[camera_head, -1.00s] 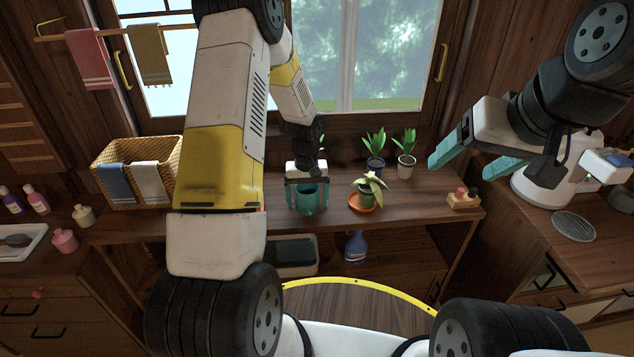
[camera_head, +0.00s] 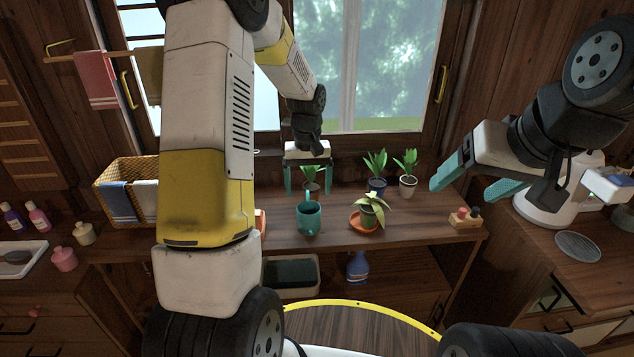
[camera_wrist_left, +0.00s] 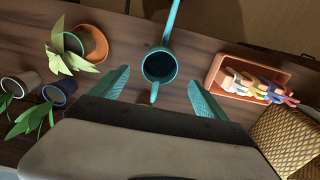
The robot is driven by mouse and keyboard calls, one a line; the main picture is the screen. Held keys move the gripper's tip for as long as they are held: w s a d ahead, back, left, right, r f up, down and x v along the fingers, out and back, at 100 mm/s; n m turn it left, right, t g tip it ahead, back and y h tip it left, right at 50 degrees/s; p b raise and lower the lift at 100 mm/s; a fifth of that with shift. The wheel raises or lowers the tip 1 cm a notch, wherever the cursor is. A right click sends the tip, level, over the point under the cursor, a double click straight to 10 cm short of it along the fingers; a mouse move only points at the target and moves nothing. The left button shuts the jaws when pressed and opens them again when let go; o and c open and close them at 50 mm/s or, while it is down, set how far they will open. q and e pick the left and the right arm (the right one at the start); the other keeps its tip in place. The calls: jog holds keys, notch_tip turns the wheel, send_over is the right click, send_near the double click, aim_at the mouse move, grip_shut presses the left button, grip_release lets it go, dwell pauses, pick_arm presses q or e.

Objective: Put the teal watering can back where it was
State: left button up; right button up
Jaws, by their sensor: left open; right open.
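The teal watering can (camera_head: 308,219) stands upright on the wooden bench (camera_head: 420,226), left of the potted plant on an orange saucer. In the left wrist view the can (camera_wrist_left: 158,68) shows from above, with its spout and handle pointing opposite ways. My left gripper (camera_head: 308,191) is open and empty behind and above the can. In the left wrist view its two fingers (camera_wrist_left: 156,76) are spread to either side of the can, apart from it. My right gripper (camera_head: 462,190) is open and empty in the air at the right, far from the can.
A plant on an orange saucer (camera_head: 358,226) stands right of the can. Several small potted plants (camera_head: 407,187) stand behind. An orange tray (camera_wrist_left: 224,80) of coloured items and a wicker basket (camera_head: 118,172) are to the left. A small wooden block (camera_head: 465,221) sits near the bench's right end.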

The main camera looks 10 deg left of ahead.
pick_arm(q)
jog(key=s+d+r+m+t+h, duration=0.2)
jog(key=s+r+t, duration=0.4)
jog(key=s+r, duration=1.5)
jog(key=s+m, duration=0.1)
jog(key=s, duration=0.2)
jog(key=shift+r+m, duration=0.25)
jog(key=shift+m, duration=0.15)
jog(key=shift+s+d, duration=0.1)
